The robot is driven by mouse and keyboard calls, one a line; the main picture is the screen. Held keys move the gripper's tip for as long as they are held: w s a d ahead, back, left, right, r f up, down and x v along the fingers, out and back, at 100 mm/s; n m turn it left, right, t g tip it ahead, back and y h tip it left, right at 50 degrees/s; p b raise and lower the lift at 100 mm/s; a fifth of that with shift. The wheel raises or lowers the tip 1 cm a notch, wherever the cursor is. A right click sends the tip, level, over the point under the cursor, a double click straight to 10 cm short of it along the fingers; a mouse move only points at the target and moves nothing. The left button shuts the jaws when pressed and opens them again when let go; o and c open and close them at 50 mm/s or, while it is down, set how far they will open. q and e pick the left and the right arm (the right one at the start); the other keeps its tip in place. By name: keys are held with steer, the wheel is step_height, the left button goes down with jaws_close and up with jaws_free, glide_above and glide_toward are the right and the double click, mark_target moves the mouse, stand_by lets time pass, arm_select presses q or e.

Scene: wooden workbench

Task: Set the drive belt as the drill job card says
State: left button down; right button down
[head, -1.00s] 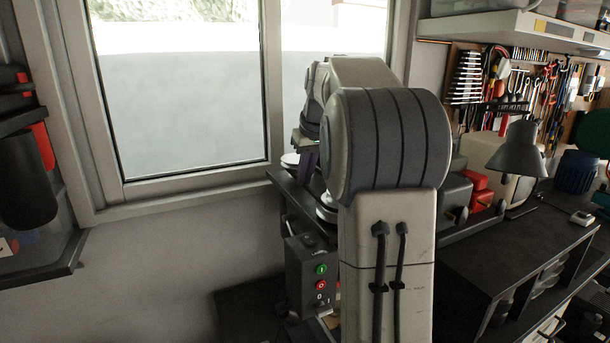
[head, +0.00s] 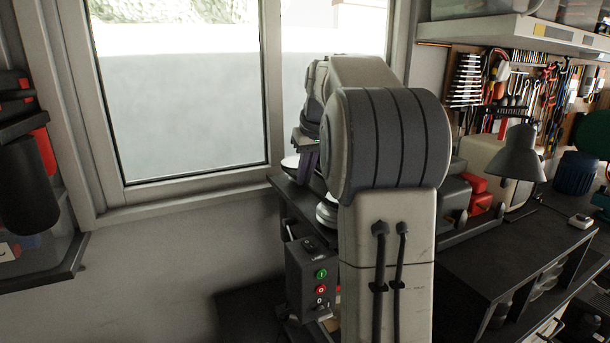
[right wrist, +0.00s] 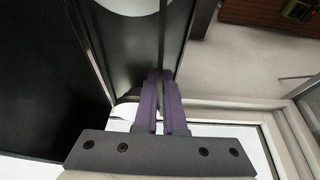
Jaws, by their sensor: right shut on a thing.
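My right gripper (head: 309,163) shows in the head view past my large grey arm joint, with its purple fingers partly hidden beside the drill's pulleys. In the right wrist view the purple fingers (right wrist: 163,105) are close together on a thin dark band, the drive belt (right wrist: 163,40), which runs up out of the picture. A pale pulley (head: 327,213) shows below the arm, and another pale disc (head: 290,162) lies at the gripper's left. The belt's path around the pulleys is hidden. The job card cannot be made out. My left gripper is out of view.
The window (head: 190,100) is close behind. My arm blocks the middle.

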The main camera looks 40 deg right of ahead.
steer(key=shift+r, duration=0.45)
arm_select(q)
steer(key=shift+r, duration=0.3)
arm_select(e)
steer(key=shift+f, duration=0.1)
steer(key=c, duration=1)
jaws_free()
arm_select(q)
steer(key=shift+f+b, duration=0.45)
steer(key=shift+b, duration=0.05)
arm_select(e)
steer(key=d+v, duration=0.1)
steer(key=v, duration=0.9)
steer(key=shift+a+r, duration=0.2)
steer(key=shift+a, duration=0.3)
